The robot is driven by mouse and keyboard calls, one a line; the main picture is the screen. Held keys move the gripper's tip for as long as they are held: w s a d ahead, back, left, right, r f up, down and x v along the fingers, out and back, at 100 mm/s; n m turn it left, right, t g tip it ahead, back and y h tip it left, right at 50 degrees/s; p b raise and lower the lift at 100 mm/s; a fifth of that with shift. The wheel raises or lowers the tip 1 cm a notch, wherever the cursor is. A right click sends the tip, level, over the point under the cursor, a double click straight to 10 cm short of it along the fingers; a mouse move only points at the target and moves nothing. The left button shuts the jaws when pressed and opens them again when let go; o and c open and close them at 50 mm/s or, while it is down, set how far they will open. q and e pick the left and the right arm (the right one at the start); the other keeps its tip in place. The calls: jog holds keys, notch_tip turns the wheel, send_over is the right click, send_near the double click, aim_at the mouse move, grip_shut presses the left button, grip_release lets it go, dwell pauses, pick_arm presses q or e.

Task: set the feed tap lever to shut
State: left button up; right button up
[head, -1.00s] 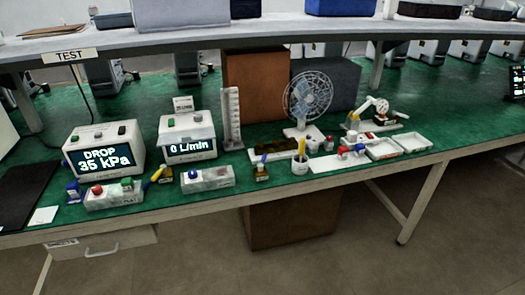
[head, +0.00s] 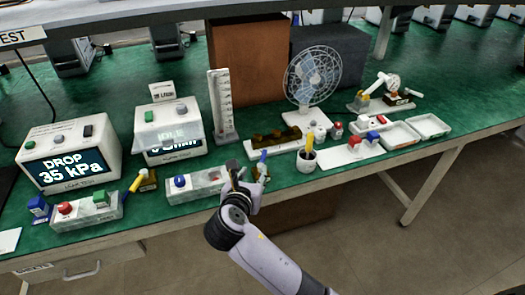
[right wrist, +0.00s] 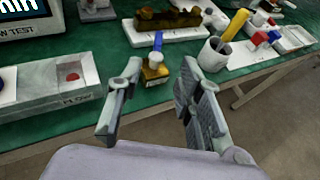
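A small brass tap with a blue lever (head: 262,163) stands near the table's front edge; its lever points up in the right wrist view (right wrist: 157,42). My right gripper (head: 247,172) is open and empty. In the right wrist view its fingers are apart, with the tap's brass body (right wrist: 153,72) showing beyond and between the fingertips. In the head view the gripper partly hides this tap. Another tap with a yellow lever (head: 137,182) stands further left, its lever slanting. I cannot read which tap is the feed tap. My left gripper is not in view.
A cup with a yellow marker (head: 308,160) and a white board (head: 345,153) are on the right. A "DROP 35 kPa" display (head: 72,168) stands left. A fan (head: 314,78) stands behind.

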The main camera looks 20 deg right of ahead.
aim_at(264, 152)
jog(key=b+x, duration=0.1)
jog(key=x, duration=1.5)
jog(key=shift+f, duration=0.1)
jog(key=shift+c, duration=0.5)
grip_shut()
